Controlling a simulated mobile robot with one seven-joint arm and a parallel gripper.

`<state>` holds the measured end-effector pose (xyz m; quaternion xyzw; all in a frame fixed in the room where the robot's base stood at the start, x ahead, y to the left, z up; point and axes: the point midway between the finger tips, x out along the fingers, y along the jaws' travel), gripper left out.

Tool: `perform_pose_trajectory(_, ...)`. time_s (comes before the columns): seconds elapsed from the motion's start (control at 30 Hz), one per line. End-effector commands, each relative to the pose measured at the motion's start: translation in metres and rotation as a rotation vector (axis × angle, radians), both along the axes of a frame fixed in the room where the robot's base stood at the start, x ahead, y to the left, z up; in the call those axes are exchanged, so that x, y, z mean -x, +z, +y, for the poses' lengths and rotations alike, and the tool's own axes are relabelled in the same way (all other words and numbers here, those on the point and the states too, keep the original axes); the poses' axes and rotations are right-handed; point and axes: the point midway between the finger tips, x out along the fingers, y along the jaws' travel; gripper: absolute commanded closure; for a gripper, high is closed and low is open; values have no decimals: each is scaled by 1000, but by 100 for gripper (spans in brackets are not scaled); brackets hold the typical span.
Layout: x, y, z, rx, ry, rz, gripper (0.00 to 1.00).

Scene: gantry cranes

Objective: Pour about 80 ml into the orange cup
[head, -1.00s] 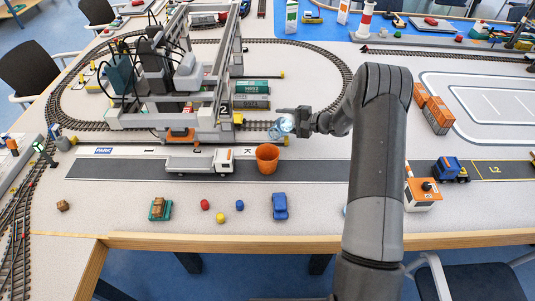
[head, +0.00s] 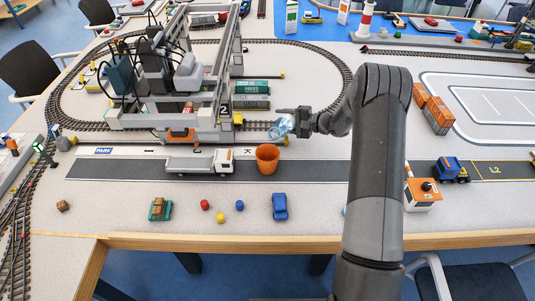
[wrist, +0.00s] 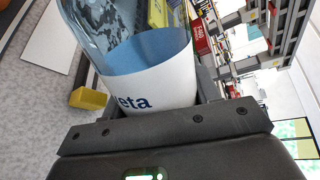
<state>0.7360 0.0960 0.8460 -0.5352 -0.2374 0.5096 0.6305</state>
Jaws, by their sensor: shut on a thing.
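The orange cup (head: 267,160) stands upright on the grey road strip, just right of the white truck. My gripper (head: 301,122) is above and to the right of the cup, shut on a clear bottle (head: 279,128). The bottle is tilted, its far end pointing left and down toward the cup, apart from it. In the wrist view the bottle (wrist: 135,45) is large, with a white and blue label (wrist: 155,88) reading "eta". Its mouth and any stream are too small or hidden to tell. The cup's inside looks empty or too dark to judge.
A white truck (head: 200,163) stands left of the cup. The gantry crane (head: 172,120) rises behind it. A blue car (head: 280,206) and small red and yellow balls lie in front. The road right of the cup is clear up to my arm.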

Motion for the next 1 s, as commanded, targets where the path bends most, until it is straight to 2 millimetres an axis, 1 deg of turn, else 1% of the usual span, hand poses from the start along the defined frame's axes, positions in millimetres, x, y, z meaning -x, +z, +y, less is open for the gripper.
perform_pose_trajectory(0.77,0,0,0,-1,0,0,74)
perform_pose_trajectory(1.0,2,3,1,-30,1,55,74)
